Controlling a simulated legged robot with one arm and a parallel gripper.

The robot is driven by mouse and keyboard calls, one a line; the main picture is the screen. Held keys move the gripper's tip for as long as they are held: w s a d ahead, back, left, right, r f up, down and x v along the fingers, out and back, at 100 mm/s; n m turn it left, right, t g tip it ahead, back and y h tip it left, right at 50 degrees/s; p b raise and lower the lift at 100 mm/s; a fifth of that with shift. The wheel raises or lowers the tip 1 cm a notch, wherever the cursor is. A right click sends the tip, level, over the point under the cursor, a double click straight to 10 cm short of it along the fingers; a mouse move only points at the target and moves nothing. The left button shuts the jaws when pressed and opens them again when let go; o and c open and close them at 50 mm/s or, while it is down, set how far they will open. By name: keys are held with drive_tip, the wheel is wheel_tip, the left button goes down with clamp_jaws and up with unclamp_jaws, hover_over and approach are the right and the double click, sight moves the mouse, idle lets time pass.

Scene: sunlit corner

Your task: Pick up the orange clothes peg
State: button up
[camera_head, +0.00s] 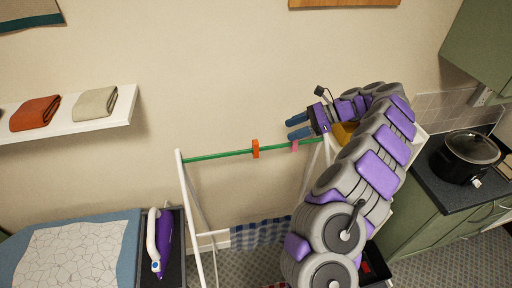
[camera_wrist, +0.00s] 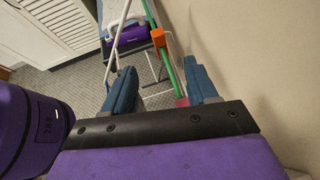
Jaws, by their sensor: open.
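The orange clothes peg (camera_head: 255,149) is clipped on the green rod (camera_head: 215,155) of a white drying rack. It also shows in the wrist view (camera_wrist: 158,38), on the rod beyond my fingertips. My gripper (camera_head: 293,128) is open and empty, to the right of the orange peg and a little above the rod. In the wrist view my gripper's two blue fingers (camera_wrist: 160,82) are apart, with the rod running between them. A pink peg (camera_head: 295,146) is on the rod just below my gripper. It shows partly by the right finger in the wrist view (camera_wrist: 182,101).
The wall (camera_head: 225,90) is close behind the rod. A shelf (camera_head: 90,124) with folded cloths is at the left. An ironing board (camera_head: 75,222) with a purple iron (camera_head: 165,240) stands below it. A checked cloth (camera_head: 262,233) hangs low on the rack. A black cooker (camera_head: 465,160) sits on the right counter.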

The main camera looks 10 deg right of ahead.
sight(262, 148)
drive_tip(key=x, duration=1.2)
drive_tip(key=shift+s+a+r+p, duration=0.1)
drive_tip(key=shift+r+p, duration=0.05)
drive_tip(key=shift+p, duration=0.25)
drive_tip(key=shift+c, duration=0.5)
clamp_jaws()
